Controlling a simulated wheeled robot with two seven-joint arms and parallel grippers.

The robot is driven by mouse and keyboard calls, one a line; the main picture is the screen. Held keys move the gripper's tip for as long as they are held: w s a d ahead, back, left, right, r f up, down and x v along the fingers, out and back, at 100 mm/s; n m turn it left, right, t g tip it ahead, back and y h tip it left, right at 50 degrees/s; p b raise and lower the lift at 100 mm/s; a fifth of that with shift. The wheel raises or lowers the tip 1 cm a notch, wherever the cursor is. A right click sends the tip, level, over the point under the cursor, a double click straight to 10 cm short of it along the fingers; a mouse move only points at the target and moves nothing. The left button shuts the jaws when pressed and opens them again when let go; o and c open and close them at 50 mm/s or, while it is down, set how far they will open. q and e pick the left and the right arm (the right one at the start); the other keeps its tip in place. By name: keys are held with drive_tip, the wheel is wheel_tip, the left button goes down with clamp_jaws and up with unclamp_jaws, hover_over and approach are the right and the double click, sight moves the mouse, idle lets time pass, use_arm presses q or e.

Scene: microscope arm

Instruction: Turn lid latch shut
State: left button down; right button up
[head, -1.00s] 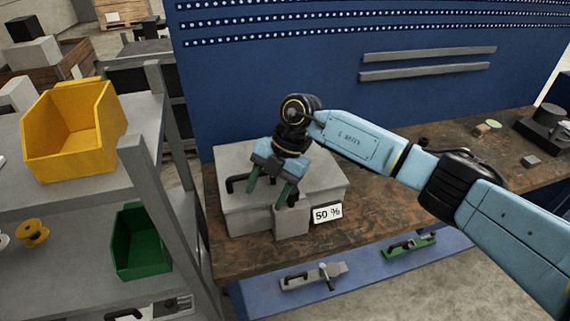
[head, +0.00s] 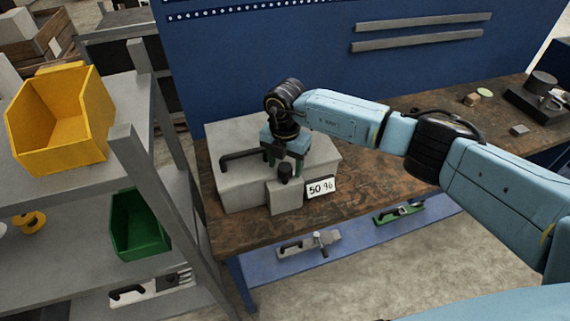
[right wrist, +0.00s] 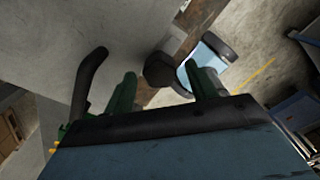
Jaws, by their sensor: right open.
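A grey box (head: 238,187) stands on the brown workbench, with a black handle (head: 243,157) on its lid. A black knob-like latch (head: 285,172) sits on a smaller grey block at the box's front, beside a "50 %" label (head: 320,188). My right gripper (head: 281,158) is over the box front, pointing down, close to the latch. In the right wrist view the open green fingers (right wrist: 163,85) lie on either side of the latch (right wrist: 158,68); contact cannot be told. The handle (right wrist: 88,80) is left of them. The left gripper is out of view.
A shelf rack with a yellow bin (head: 62,120) and a green bin (head: 138,225) stands left of the workbench (head: 385,180). A blue panel (head: 240,60) rises behind. Tools lie on the lower shelf. The bench right of the box is mostly clear.

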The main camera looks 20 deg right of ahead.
drive_tip(key=shift+f, duration=0.75)
drive_tip(key=c, duration=1)
